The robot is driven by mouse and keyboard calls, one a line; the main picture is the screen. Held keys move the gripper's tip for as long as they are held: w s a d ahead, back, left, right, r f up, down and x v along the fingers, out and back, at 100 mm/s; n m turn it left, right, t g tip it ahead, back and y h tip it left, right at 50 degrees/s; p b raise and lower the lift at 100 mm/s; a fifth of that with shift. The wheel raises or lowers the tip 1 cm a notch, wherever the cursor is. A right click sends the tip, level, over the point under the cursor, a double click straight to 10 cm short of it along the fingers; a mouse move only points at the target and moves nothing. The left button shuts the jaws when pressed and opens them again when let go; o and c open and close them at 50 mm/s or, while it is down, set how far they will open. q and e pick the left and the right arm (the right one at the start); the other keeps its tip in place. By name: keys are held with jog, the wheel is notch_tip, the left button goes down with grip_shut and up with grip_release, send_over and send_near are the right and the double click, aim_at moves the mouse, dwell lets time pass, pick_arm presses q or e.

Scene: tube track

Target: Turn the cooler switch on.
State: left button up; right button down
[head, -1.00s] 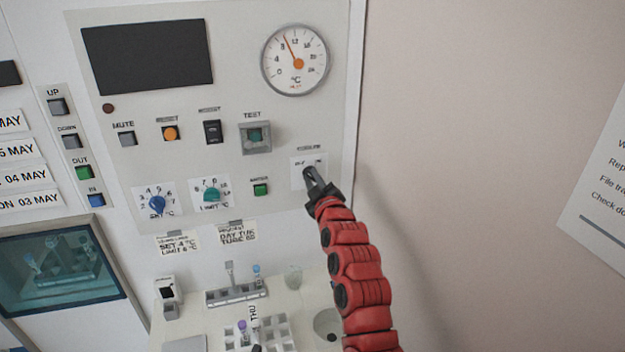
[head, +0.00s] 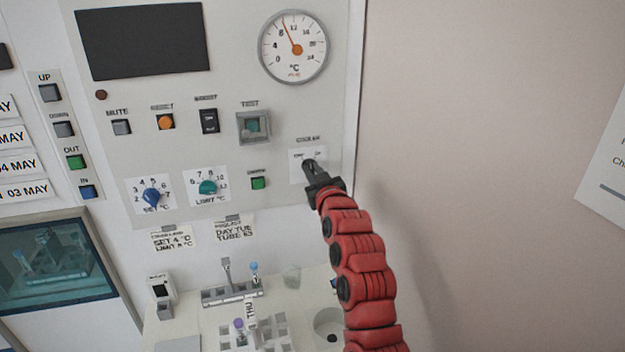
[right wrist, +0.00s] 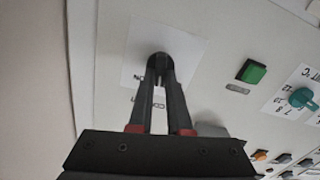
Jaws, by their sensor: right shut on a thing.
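The cooler switch (right wrist: 160,62) is a dark rotary knob on a white label plate (right wrist: 188,50) at the lower right of the grey control panel. In the head view its label plate (head: 297,168) shows beside my gripper. My right gripper (head: 311,172) comes from below at the end of a red arm. In the right wrist view its fingers (right wrist: 160,85) are shut on the knob, one on each side. The fingers hide part of the knob and its label, so I cannot read its setting surely. My left gripper is not in view.
The panel holds a dark screen (head: 142,41), a temperature dial (head: 293,47), a green button (head: 258,183), a test button (head: 253,126) and a teal limit knob (head: 208,187). Below is a white shelf with a tube rack (head: 232,294).

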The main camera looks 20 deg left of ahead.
jog(key=shift+m+b, duration=0.4)
jog(key=shift+m, duration=0.6)
jog(key=m, duration=0.2)
jog(key=shift+w+d+m+b, duration=0.1)
jog(key=shift+m+b, duration=0.2)
jog(key=shift+d+m, duration=0.15)
jog(key=shift+m, duration=2.65)
jog(key=shift+p, duration=0.3)
jog(key=c, duration=0.9)
grip_release()
jog(key=shift+o, duration=0.2)
